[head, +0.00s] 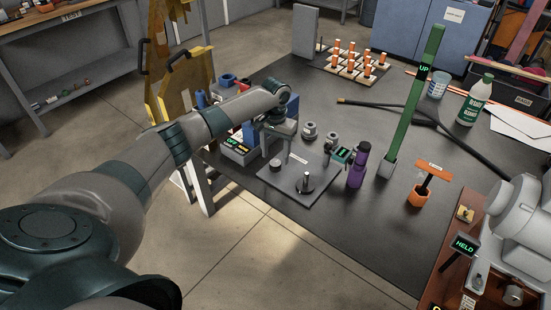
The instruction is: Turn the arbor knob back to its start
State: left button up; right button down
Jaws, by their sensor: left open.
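My left gripper (278,147) reaches in from the left and points down over the back left part of a grey plate (318,168). Its jaws are open, and I see nothing held between them. A short upright post with a dark round base (307,182) stands on the front right of the plate, apart from the gripper. A small round piece (275,165) sits at the plate's left, just below the fingers. I cannot tell which of these parts is the arbor knob; labels are too small to read. My right gripper is not in view.
A purple bottle (357,167) and a small green-lit display (342,155) stand at the plate's right. A tall green post (411,110) reads UP. Black tabletop (365,220) is clear in front.

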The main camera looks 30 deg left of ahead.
aim_at(275, 166)
pick_arm(q)
jog(key=shift+f, duration=1.4)
